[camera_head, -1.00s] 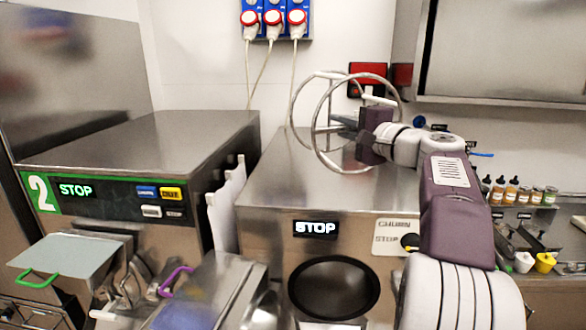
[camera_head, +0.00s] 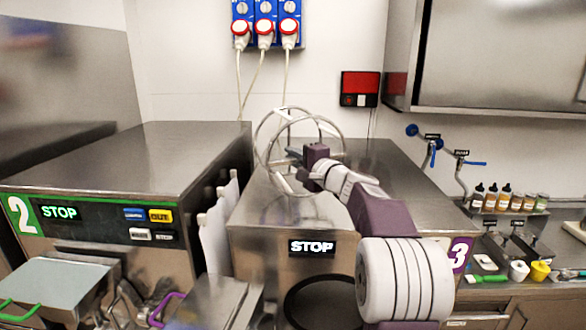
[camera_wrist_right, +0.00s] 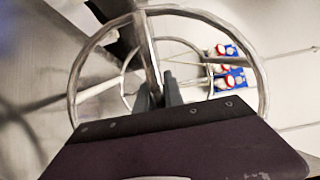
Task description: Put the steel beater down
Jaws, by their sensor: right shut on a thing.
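The steel beater (camera_head: 263,158) is a round wire frame of two rings joined by bars. My right gripper (camera_head: 290,155) is shut on one of its bars and holds it over the top of the freezer numbered 3 (camera_head: 390,160). In the right wrist view the beater (camera_wrist_right: 262,95) fills the middle, with a bar between the fingers of my right gripper (camera_wrist_right: 158,95). I cannot tell whether the beater's lower edge touches the steel top. My left gripper is not in view.
Freezer 2 (camera_head: 130,160) stands to the left, with white panels (camera_head: 215,240) in the gap. Blue sockets with plugs (camera_head: 265,25) and cables hang on the back wall, beside a red box (camera_head: 360,88). Several bottles (camera_head: 490,197) stand at the right. The freezer top right of the beater is clear.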

